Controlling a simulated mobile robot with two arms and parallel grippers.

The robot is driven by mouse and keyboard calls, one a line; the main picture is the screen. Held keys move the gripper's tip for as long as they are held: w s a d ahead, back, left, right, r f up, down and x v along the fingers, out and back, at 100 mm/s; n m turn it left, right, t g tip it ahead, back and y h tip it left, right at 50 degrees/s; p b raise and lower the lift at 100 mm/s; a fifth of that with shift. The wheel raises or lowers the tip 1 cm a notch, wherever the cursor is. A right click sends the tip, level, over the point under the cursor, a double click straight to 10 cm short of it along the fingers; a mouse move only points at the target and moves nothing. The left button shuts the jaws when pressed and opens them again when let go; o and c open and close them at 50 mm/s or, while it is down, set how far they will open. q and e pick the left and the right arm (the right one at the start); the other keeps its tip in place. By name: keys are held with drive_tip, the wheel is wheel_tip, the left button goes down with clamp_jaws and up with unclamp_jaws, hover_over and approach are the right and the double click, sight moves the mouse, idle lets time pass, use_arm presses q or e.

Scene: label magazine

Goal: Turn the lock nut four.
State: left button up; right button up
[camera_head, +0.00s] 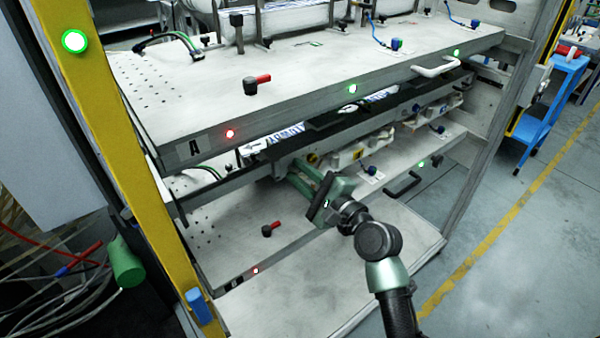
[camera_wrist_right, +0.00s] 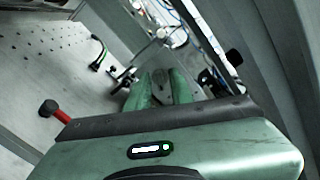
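My right gripper (camera_head: 298,178) reaches in from the right, between upper shelf A and lower shelf B, over the lower shelf. Its two green fingers are spread apart, pointing left and into the rack. In the right wrist view the fingers (camera_wrist_right: 160,85) flank a small grey shape; I cannot tell whether they touch it or what it is. No part is clearly readable as lock nut four; it may be hidden behind the fingers or under the upper shelf. My left gripper is not in view.
Upper shelf A (camera_head: 182,105) overhangs the gripper closely. Lower shelf B (camera_head: 225,250) carries a black knob with a red handle (camera_head: 271,229), also in the wrist view (camera_wrist_right: 48,108). A yellow post (camera_head: 125,150) stands left. Open floor (camera_head: 500,260) lies right.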

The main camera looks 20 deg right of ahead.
clamp_jaws()
drive_tip(key=shift+n, duration=0.4)
drive_tip(key=n+p, duration=0.1)
drive_tip(key=n, duration=0.3)
drive_tip(key=shift+n+p, duration=0.3)
drive_tip(key=n+p, duration=0.1)
drive_tip(key=n, duration=0.2)
drive_tip(key=shift+n, duration=0.3)
drive_tip(key=n+p, duration=0.1)
drive_tip(key=n, duration=0.2)
drive_tip(key=shift+n, duration=0.3)
drive_tip(key=n+p, duration=0.2)
drive_tip(key=n, duration=0.4)
drive_tip(key=shift+p, duration=0.35)
drive_tip(key=n+p, duration=0.1)
drive_tip(key=n, duration=0.4)
drive_tip(key=shift+n+p, duration=0.3)
